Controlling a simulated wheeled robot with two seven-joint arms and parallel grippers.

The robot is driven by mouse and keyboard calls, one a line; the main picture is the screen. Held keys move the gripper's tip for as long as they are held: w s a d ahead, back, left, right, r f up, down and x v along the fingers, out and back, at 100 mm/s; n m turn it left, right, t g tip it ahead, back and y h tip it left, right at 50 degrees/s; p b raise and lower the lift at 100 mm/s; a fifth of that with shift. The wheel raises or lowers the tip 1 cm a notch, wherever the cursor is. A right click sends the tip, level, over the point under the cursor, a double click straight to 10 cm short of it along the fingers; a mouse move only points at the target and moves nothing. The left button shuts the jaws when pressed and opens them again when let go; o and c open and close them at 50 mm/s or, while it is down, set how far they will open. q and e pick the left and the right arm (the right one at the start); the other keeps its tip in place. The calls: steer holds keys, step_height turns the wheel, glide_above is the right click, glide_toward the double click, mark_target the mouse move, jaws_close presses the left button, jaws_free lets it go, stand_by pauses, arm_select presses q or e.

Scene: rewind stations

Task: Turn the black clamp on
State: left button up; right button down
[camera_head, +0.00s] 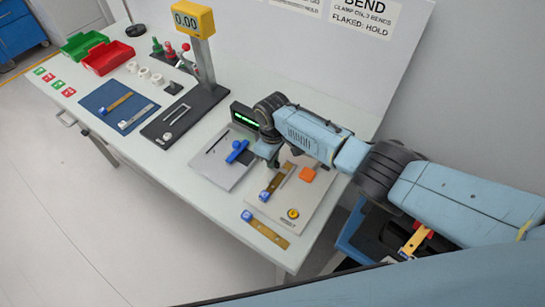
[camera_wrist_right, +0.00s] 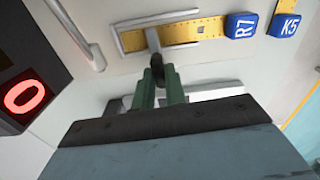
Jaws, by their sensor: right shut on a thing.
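My right gripper (camera_wrist_right: 160,80) has green fingers shut on a small black piece, the black clamp's handle (camera_wrist_right: 158,70), in the right wrist view. In the head view, my right gripper (camera_head: 271,158) is low over the far edge of the beige board (camera_head: 318,190); the black handle cannot be made out there. My left gripper is not in view.
A second strip with a blue K5 tag (camera_wrist_right: 285,25) lies beside the first. A display with a red 0 (camera_wrist_right: 25,96) stands left in the wrist view. A blue handle (camera_head: 237,151) is left.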

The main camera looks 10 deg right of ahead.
steer(key=shift+w+r, duration=0.1)
steer(key=c, duration=1.4)
jaws_free()
steer(key=shift+c, duration=0.2)
step_height(320, 180, up, 13)
steer(key=p, duration=0.1)
steer(key=shift+r+p, duration=0.15)
steer(key=shift+p, duration=0.25)
